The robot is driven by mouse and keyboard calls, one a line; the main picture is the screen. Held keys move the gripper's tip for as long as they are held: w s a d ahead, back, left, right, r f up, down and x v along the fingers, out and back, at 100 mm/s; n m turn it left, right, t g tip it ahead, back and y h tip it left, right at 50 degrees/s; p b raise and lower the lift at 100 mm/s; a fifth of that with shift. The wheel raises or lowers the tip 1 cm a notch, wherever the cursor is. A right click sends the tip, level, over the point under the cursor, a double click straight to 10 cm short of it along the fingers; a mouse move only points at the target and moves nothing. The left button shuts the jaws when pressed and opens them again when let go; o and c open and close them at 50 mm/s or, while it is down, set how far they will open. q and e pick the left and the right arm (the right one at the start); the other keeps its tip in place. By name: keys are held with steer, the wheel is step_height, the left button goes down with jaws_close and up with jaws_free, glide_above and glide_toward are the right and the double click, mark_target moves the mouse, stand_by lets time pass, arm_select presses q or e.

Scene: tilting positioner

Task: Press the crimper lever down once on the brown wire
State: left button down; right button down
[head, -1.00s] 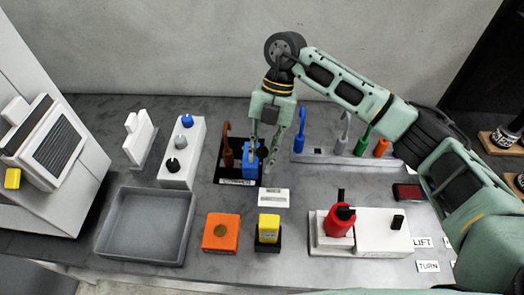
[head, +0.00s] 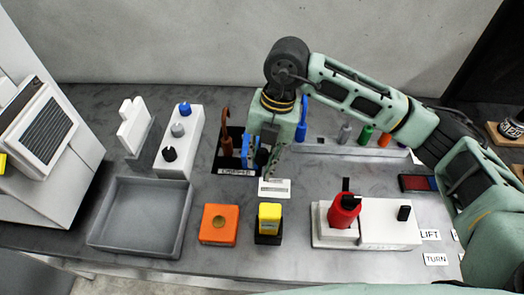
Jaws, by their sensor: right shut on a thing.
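The crimper is a black base (head: 222,166) with a label in front and a blue upper part (head: 263,156), in the middle of the head view. The brown wire (head: 227,140), with a hooked top, stands upright at the left of the blue part. My right gripper (head: 260,168) is over the crimper, pointing down, shut on the blue part, which I take as the lever. Its fingers and palm hide much of the blue part, so the lever's exact angle cannot be told. My left gripper is not in view.
A rack (head: 330,148) with blue, grey, green and orange wires stands behind at the right. A white block with knobs (head: 173,160) is left of the crimper. A grey tray (head: 110,240), an orange block (head: 218,238) and a red-knobbed white fixture (head: 385,233) are nearer.

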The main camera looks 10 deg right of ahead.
steer(key=s+f+t+b, duration=0.3)
steer(key=f+b, duration=0.3)
steer(key=b, duration=0.5)
steer(key=shift+a+f+t+h, duration=0.35)
steer(key=shift+f+t+h, duration=0.05)
steer(key=shift+t, duration=0.2)
steer(key=shift+s, duration=0.1)
steer(key=c, duration=1.5)
jaws_free()
steer(key=v, duration=1.2)
steer(key=shift+d, duration=0.1)
